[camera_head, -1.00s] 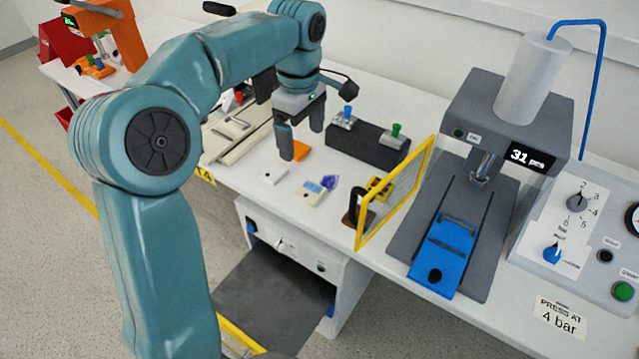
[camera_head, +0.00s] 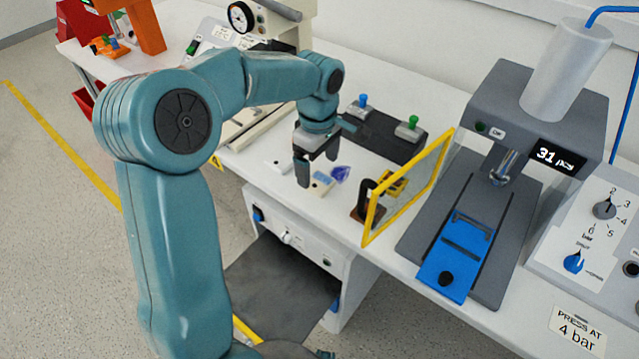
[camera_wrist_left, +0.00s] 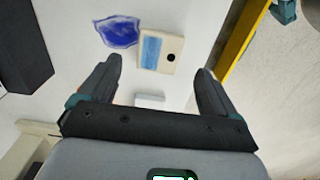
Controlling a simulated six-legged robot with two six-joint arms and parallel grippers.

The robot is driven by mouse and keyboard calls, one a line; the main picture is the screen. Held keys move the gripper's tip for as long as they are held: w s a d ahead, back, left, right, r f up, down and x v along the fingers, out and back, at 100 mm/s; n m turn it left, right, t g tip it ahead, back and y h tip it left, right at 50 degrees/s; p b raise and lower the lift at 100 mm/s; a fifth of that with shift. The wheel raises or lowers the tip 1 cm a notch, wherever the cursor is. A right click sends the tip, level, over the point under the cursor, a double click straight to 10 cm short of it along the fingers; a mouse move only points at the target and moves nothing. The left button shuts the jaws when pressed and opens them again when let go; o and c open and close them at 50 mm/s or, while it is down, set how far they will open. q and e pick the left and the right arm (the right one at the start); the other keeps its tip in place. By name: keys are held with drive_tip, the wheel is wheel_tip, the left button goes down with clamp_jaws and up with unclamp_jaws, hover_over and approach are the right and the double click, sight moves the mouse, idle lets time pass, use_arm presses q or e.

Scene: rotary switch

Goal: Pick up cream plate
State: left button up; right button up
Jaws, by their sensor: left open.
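The cream plate (camera_head: 323,189) lies flat on the white bench, with a blue patch and a dark round hole. In the left wrist view the cream plate (camera_wrist_left: 173,64) lies ahead of the fingertips, between their lines. My left gripper (camera_head: 317,170) is open and empty, pointing down above the bench close to the plate and partly covering it in the head view. Its two fingers also show in the left wrist view (camera_wrist_left: 160,70), apart with nothing between the tips. My right gripper is not in view.
A blue-violet piece (camera_head: 340,173) lies beside the plate. A white block (camera_head: 277,167) lies to the left. A yellow-framed guard (camera_head: 410,190) stands to the right, before the grey press (camera_head: 540,120). A dark block with coloured knobs (camera_head: 385,138) is behind.

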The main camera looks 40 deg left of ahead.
sight(319, 181)
use_arm(q)
wheel_tip(319, 181, down, 4)
drive_tip(key=shift+w+f, duration=0.1)
drive_tip(key=shift+f, duration=0.1)
drive_tip(key=shift+d, duration=0.1)
drive_tip(key=c, duration=1.1)
drive_tip(key=shift+r, duration=0.1)
drive_tip(key=shift+c, duration=0.2)
